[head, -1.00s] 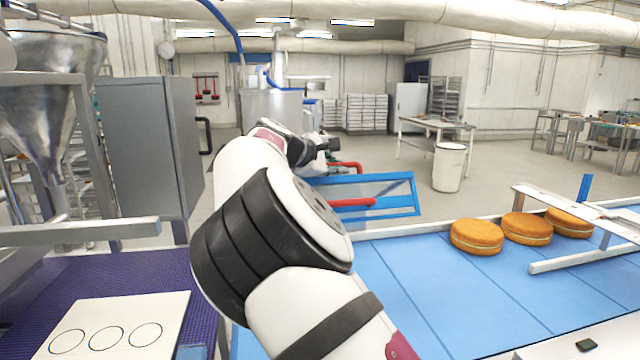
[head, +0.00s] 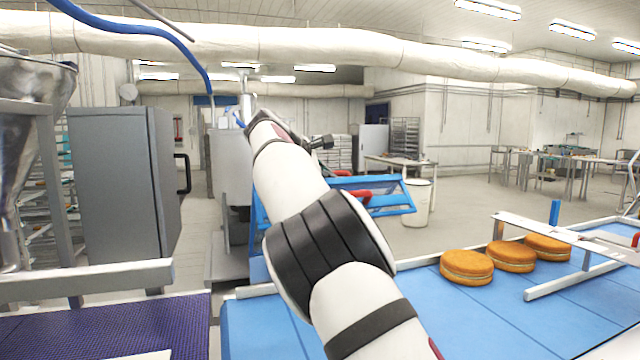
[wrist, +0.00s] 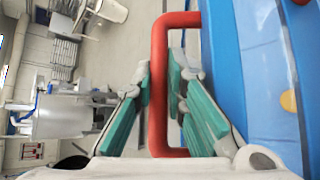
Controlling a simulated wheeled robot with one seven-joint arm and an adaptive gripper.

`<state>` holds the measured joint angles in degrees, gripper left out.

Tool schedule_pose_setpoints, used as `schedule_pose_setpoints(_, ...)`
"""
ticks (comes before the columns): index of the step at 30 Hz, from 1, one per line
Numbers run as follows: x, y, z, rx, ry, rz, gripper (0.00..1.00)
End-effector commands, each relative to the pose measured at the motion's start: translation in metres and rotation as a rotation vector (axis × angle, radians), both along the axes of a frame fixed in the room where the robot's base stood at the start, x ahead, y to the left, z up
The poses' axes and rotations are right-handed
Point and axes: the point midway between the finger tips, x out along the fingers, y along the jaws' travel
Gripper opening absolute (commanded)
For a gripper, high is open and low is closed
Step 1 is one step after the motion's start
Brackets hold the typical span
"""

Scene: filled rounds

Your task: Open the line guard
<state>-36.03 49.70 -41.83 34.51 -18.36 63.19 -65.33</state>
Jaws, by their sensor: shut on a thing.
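The line guard (head: 408,196) is a clear panel in a blue frame with red handles, tilted up beyond the blue belt, partly behind my arm in the head view. A red handle (wrist: 158,112) crosses the middle of the wrist view, with the blue frame (wrist: 215,62) along its right. My gripper (wrist: 161,75) has its green-padded fingers closed on this handle, one on each side. In the head view the gripper is largely hidden by my own arm.
Several orange filled rounds (head: 467,266) sit on the blue belt (head: 440,325) at the right, near a white rail frame (head: 550,230). A purple mesh belt (head: 110,325) lies at the lower left, a grey cabinet (head: 112,200) behind it. A white bin (head: 417,203) stands beyond the guard.

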Motion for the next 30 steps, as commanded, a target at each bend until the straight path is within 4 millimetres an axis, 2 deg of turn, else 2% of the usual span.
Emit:
schedule_pose_setpoints(20,0.0044,-0.0053,0.002,-0.006,0.016,0.001,0.0)
schedule_pose_setpoints(21,0.0044,-0.0054,0.0021,-0.006,0.016,0.001,0.21)
schedule_pose_setpoints(23,0.0044,-0.0053,0.0019,-0.006,0.016,0.001,0.33)
schedule_pose_setpoints(30,0.0042,-0.0051,0.0023,-0.005,0.015,0.0,0.33)
